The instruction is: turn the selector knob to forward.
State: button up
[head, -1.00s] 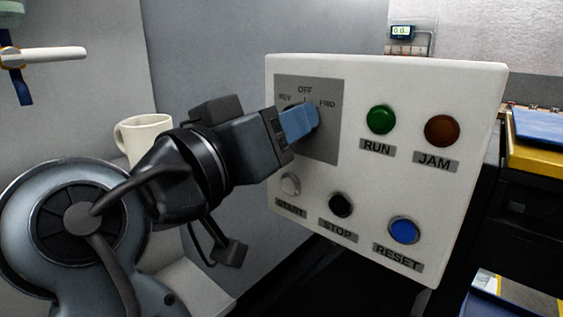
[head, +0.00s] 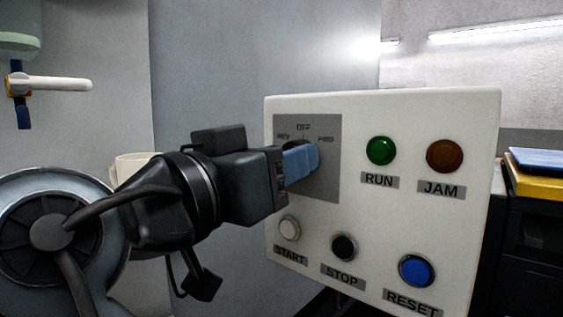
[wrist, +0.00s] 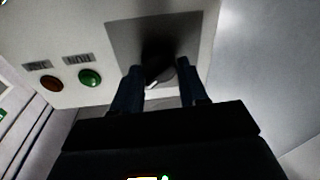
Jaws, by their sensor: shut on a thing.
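The selector knob (wrist: 158,66) is dark and sits on the grey plate (head: 325,180) of the white control panel. The plate is lettered REV, OFF and FWD from left to right. My gripper (head: 302,160) is shut on the knob, its blue fingers on either side of it. In the head view the fingers hide most of the knob, so its setting cannot be read there. In the wrist view, which is upside down, my gripper's fingers (wrist: 160,88) straddle the knob and a small white mark shows between them. The labels by the knob are not readable there.
The panel also carries a green RUN light (head: 380,151), an amber JAM light (head: 444,156), and START (head: 289,228), STOP (head: 344,247) and blue RESET (head: 416,270) buttons below.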

jog(key=o, duration=1)
jog(key=shift+o, duration=0.2)
jog(key=v, duration=0.7)
jog(key=shift+s+a, duration=0.2)
jog(key=shift+s, duration=0.15)
